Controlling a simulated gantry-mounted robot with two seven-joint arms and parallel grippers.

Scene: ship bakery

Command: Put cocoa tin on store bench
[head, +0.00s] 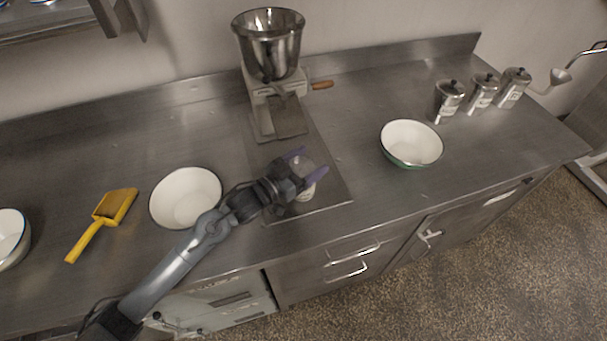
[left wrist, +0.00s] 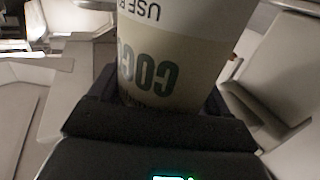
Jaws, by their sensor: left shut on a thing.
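The cocoa tin (head: 305,188) is between the fingers of my left gripper (head: 308,171), over the flat plate in front of the grinder. In the left wrist view the cocoa tin (left wrist: 172,62) fills the middle, pale with upside-down lettering that reads as the start of "cocoa". My left gripper is shut on it. I cannot tell whether the tin touches the plate below. The steel bench (head: 350,100) runs across the head view. My right gripper is not in view.
A grinder with a steel hopper (head: 268,40) stands behind the tin. White bowls stand left (head: 186,197) and right (head: 411,143). A yellow scoop (head: 102,222) lies at the left. Several lidded canisters (head: 482,93) stand at the back right.

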